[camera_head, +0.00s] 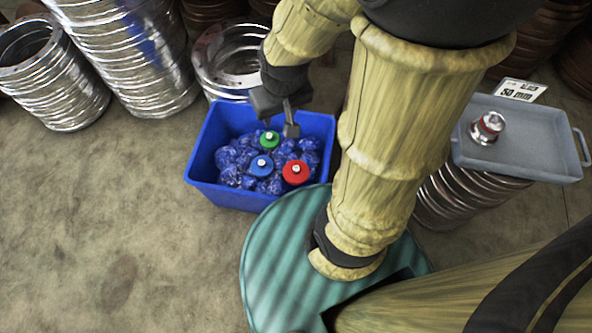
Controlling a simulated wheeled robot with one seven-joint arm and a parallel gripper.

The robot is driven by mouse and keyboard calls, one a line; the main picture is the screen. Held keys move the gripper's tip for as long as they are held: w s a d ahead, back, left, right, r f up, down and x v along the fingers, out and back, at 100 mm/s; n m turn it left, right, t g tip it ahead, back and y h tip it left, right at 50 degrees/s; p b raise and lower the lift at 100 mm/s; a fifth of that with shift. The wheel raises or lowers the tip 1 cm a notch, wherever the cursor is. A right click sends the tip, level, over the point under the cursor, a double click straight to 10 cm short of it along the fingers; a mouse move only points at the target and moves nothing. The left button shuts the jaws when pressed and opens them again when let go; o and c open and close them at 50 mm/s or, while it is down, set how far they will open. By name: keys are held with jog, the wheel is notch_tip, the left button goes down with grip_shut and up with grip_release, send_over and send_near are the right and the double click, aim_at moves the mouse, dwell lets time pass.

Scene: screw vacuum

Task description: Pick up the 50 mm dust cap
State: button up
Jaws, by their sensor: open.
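Three dust caps sit on crumpled blue filling inside a blue bin (200,168): a green cap (269,139) at the back, a blue cap (261,166) in the middle and a red cap (295,173) at the right. Each has a small pale knob on top. No size mark shows on any cap, so I cannot tell which is 50 mm. My gripper (279,117) is open and points down over the back part of the bin, close to the green cap. It holds nothing, and I cannot tell its exact height above the caps.
Coiled metal ducts (45,75) stand along the back and left. Open floor lies at the lower left.

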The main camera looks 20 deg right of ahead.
jog(key=w+p+v, duration=0.1)
jog(key=p+v, duration=0.7)
jog(key=w+p+v, duration=0.2)
jog(key=p+v, duration=0.6)
jog(key=shift+w+r, duration=0.3)
jog(key=shift+r, duration=0.1)
jog(key=shift+f, duration=0.1)
